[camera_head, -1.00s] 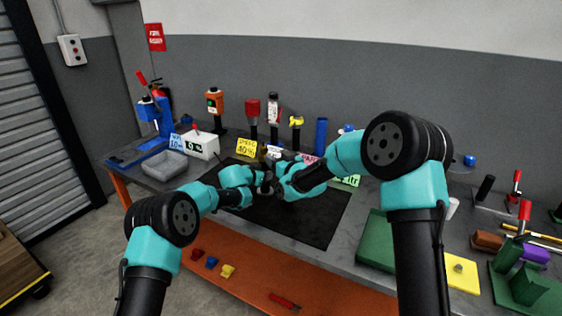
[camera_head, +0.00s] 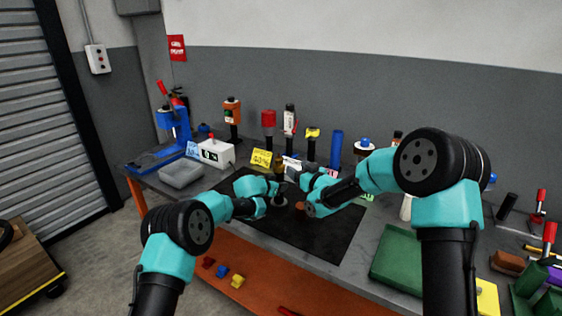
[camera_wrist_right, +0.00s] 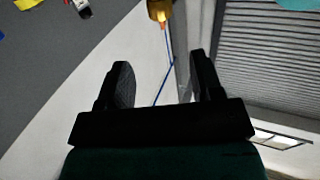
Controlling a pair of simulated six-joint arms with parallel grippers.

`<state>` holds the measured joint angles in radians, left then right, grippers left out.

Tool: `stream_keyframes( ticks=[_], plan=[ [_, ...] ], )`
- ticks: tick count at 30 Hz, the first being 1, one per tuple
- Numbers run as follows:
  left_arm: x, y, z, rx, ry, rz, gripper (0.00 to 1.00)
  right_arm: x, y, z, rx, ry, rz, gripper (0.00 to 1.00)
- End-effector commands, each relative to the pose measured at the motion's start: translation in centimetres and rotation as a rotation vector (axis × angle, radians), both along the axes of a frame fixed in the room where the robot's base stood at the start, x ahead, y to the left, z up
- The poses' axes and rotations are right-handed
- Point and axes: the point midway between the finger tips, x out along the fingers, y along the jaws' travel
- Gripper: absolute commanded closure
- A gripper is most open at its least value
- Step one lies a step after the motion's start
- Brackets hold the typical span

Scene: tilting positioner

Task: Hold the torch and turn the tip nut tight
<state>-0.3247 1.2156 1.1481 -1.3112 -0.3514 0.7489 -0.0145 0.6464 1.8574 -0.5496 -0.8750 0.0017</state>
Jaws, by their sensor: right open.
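A brass-coloured nut with a thin copper tip (camera_wrist_right: 160,14) shows at the top edge of the right wrist view, just beyond my fingers. It looks like the torch's tip end. The rest of the torch cannot be made out. My right gripper (camera_wrist_right: 161,60) is open, with nothing between its two black fingers, and is apart from the nut. In the head view my right gripper (camera_head: 303,209) is over the black mat (camera_head: 262,228). My left gripper (camera_head: 278,190) is close by on its left; its jaws are too small and covered to read.
Behind the mat stand a white box (camera_head: 216,153), a yellow sign (camera_head: 261,158) and several upright tools. A grey tray (camera_head: 181,173) and a blue press (camera_head: 174,124) are at the left. A green block (camera_head: 398,254) is at the right. The mat's front part is clear.

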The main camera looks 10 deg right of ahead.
Motion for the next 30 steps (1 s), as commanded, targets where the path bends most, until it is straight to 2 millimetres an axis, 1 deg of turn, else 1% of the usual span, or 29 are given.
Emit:
stream_keyframes(
  ticks=[1,6,13,26,30],
  plan=[
    [0.0,0.1,-0.1,0.001,0.001,0.002,0.96,0.2,-0.5,-0.1,0.0,-0.002,0.021,0.4],
    [0.0,0.1,-0.1,0.001,0.001,0.002,0.96,0.7,-1.4,-0.2,-0.001,0.002,0.116,0.4],
    [0.1,0.1,-0.1,0.001,0.0,0.002,0.96,0.8,-2.1,-0.6,-0.007,0.02,0.2,0.4],
    [0.1,0.1,-0.1,0.001,0.0,0.002,0.96,0.8,-2.1,-0.6,-0.008,0.024,0.214,0.4],
    [0.0,0.1,-0.1,0.001,0.0,0.002,0.96,1.2,-1.8,-0.7,-0.008,0.024,0.215,0.4]
  ],
)
